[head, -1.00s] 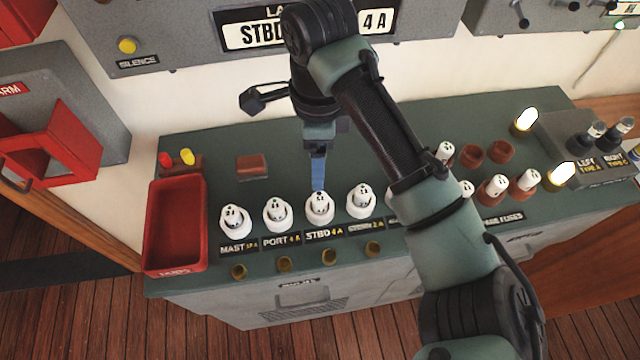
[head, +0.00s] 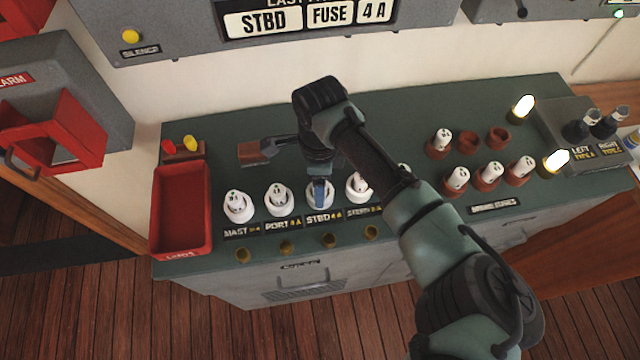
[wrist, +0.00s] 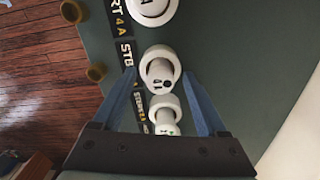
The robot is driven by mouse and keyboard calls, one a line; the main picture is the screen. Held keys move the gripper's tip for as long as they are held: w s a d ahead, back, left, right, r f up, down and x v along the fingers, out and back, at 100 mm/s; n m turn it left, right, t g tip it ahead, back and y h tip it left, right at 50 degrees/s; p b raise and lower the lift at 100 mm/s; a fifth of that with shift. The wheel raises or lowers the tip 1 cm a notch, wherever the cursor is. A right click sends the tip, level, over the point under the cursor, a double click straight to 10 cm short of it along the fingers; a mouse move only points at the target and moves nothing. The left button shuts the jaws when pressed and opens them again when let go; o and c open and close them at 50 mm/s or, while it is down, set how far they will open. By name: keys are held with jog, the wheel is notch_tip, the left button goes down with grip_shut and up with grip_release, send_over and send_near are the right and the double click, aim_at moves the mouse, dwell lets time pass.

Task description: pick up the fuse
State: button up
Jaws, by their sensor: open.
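The fuse (wrist: 158,68) with dark marks on its end sits in the white round STBD 4 A holder (head: 310,201), third from the left in the front row. My gripper (head: 320,203) is right over this holder and hides most of it in the head view. In the wrist view my gripper (wrist: 159,77) is open, with one blue finger on each side of the fuse. Whether the fingers touch it I cannot tell.
White holders PORT (head: 278,199) and MAST (head: 238,206) stand to the left, another close on the right. Spare fuses (head: 457,179) stand in brown sockets at the right. A red tray (head: 181,256) is at the left. The display (head: 300,20) reads STBD FUSE 4 A.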

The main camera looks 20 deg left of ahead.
jog(key=shift+f, duration=0.4)
grip_shut()
jog(key=shift+r, duration=0.1)
